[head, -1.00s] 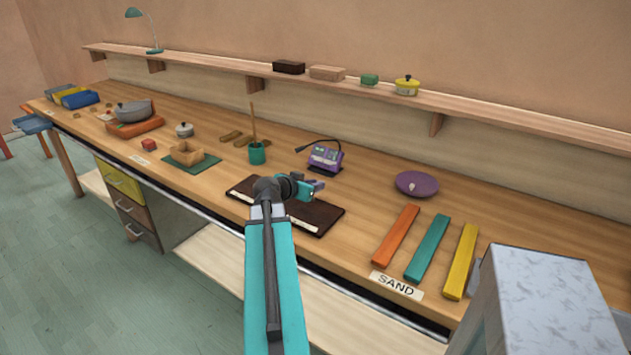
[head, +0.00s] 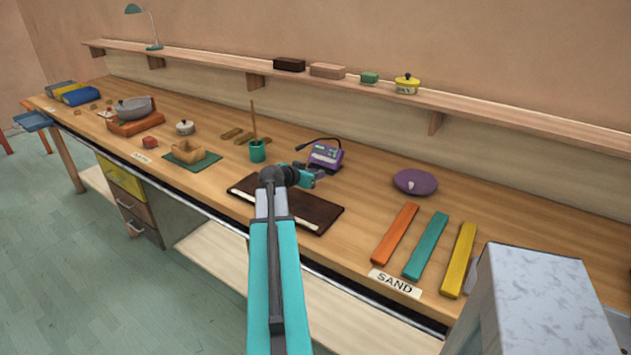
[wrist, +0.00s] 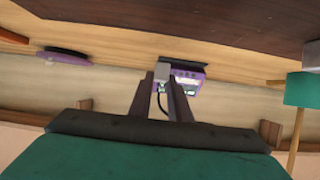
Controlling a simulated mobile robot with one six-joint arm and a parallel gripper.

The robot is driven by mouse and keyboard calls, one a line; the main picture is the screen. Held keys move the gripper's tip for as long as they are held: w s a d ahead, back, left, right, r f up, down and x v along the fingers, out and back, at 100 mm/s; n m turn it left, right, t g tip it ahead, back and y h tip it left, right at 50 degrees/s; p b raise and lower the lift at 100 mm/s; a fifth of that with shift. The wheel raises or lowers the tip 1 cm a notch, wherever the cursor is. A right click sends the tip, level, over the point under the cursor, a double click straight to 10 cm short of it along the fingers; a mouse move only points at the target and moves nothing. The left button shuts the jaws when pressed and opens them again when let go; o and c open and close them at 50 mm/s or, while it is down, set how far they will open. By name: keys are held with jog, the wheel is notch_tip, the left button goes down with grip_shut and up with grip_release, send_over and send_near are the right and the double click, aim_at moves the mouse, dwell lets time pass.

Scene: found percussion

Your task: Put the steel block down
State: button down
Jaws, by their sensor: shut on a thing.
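My gripper (head: 327,180) is over the back edge of the dark brown mat (head: 325,216), in front of the purple device. In the wrist view its two dark fingers (wrist: 168,92) are shut on a small grey block, the steel block (wrist: 162,72), which shows at the fingertips. In the head view the block is too small and too hidden by the gripper to make out. I cannot tell whether it touches anything below.
The purple device (head: 326,155) with a black bent arm stands close behind my gripper. A green cup (head: 257,152) with a stick is to its left. A purple dish (head: 415,181) and orange, teal and yellow bars (head: 427,245) lie to the right. Bare bench surrounds the dish.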

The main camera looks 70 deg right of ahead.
jog(key=shift+w+d, duration=0.2)
jog(key=shift+d, duration=0.3)
jog(key=shift+f+p, duration=0.85)
jog(key=shift+f, duration=0.9)
jog(key=shift+f+b, duration=0.15)
jog(key=shift+b, duration=0.15)
jog(key=c, duration=1.6)
grip_release()
jog(key=shift+c, duration=0.2)
jog(key=shift+r+p, duration=0.2)
jog(key=shift+p, duration=0.15)
jog(key=shift+a, duration=0.4)
jog(key=b+v, duration=0.3)
jog(key=v, duration=0.8)
jog(key=shift+a+r, duration=0.15)
